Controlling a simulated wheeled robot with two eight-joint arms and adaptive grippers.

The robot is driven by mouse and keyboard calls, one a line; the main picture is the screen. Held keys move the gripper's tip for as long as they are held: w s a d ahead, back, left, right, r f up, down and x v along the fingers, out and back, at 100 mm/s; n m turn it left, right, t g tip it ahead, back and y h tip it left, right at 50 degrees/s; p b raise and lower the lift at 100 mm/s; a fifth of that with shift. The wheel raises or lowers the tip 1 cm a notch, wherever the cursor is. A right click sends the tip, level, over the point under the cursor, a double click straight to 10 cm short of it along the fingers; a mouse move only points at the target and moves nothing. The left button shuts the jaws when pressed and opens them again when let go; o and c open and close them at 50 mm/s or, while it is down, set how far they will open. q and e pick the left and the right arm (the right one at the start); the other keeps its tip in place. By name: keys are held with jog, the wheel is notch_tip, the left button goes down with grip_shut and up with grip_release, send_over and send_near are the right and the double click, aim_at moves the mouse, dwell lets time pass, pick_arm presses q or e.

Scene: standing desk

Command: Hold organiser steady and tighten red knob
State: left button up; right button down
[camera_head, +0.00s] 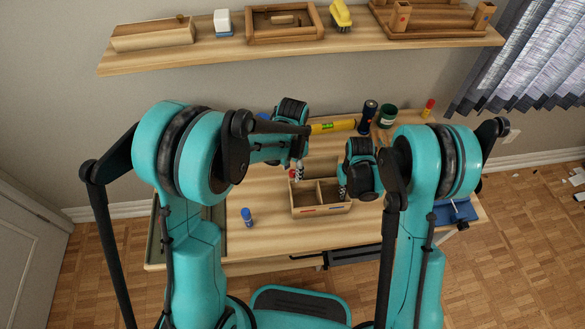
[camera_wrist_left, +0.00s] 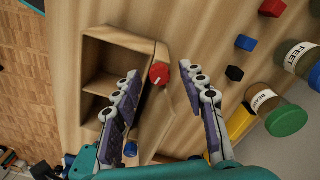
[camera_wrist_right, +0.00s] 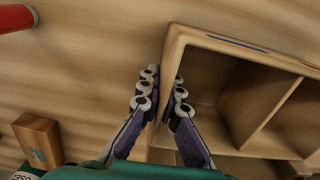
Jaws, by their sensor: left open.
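The wooden organiser (camera_head: 322,210) is an open box with compartments in the middle of the desk; it also shows in the left wrist view (camera_wrist_left: 104,52) and right wrist view (camera_wrist_right: 205,42). The red knob (camera_wrist_left: 159,73) is on the organiser's end; part of it shows in the head view (camera_head: 292,174). My left gripper (camera_wrist_left: 159,70) is open, its fingers on either side of the knob with gaps to it. My right gripper (camera_wrist_right: 163,80) is shut on the organiser's wall, one finger inside the box and one outside.
Red (camera_wrist_left: 272,8), blue (camera_wrist_left: 246,43) and black (camera_wrist_left: 234,73) blocks and jars lie beyond the knob. A yellow level (camera_head: 333,126) and a green jar (camera_head: 387,116) are at the back. A shelf (camera_head: 220,53) hangs above.

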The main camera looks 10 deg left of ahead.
pick_arm(q)
grip_shut()
jog(key=shift+m, duration=2.9)
grip_release()
jog(key=shift+r, duration=0.15)
